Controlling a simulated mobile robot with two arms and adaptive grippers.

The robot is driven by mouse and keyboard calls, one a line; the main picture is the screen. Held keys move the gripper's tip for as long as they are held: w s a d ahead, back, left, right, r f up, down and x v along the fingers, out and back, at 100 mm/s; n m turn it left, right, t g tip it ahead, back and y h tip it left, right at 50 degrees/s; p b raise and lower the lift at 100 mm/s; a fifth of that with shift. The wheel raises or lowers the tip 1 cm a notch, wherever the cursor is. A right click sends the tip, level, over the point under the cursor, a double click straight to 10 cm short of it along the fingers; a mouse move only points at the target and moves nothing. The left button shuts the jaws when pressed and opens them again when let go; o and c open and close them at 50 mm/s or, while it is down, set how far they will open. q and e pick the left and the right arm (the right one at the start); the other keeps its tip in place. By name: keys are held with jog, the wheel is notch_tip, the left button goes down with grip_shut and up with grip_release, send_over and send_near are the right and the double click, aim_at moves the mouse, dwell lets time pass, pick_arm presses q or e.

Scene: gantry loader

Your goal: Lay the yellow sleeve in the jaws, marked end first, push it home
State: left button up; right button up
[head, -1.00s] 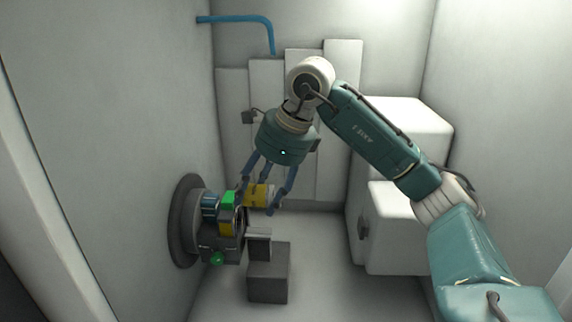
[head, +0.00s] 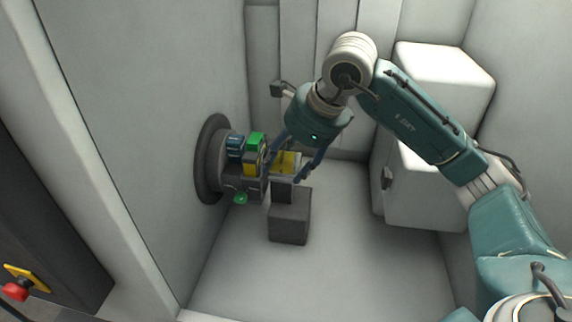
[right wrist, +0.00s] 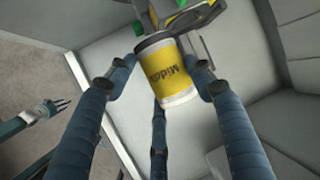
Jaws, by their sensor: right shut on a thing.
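The yellow sleeve (head: 288,160) is held in my right gripper (head: 297,165), just right of the jaws (head: 253,163) and just above a grey post. In the right wrist view the sleeve (right wrist: 178,66) shows a pale near rim and a yellow band with dark lettering, between the blue fingers of my right gripper (right wrist: 165,85). The jaws carry green, blue and yellow blocks on a dark round plate (head: 208,160) on the left wall. My left gripper (right wrist: 58,107) is small at the left of the right wrist view.
A grey block (head: 290,218) with the post stands below the sleeve. White boxes (head: 435,110) stand at the right rear. A red button (head: 16,291) is at the lower left. The floor in front is clear.

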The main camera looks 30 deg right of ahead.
jog(key=w+d+f, duration=0.1)
jog(key=w, duration=0.1)
jog(key=w+d+f, duration=0.1)
jog(key=w+d, duration=0.1)
jog(key=w, duration=0.1)
jog(key=w+d+f, duration=0.1)
jog(key=w, duration=0.1)
jog(key=shift+w+d+f, duration=0.15)
jog(key=shift+d+f, duration=0.05)
jog(key=shift+d, duration=0.05)
jog(key=shift+w+a+f+b, duration=0.1)
jog(key=shift+f+b, duration=0.5)
jog(key=shift+f, duration=0.2)
jog(key=shift+w+a+f+b, duration=0.1)
jog(key=shift+a+f+b, duration=0.05)
jog(key=shift+f+b, duration=0.55)
jog(key=shift+w+a+f+b, duration=0.1)
jog(key=shift+f+b, duration=0.4)
jog(key=shift+f, duration=0.35)
jog(key=o, duration=1.7)
jog(key=shift+s+d+r, duration=0.1)
jog(key=shift+s+r, duration=0.1)
jog(key=shift+r, duration=0.25)
jog(key=v, duration=1.1)
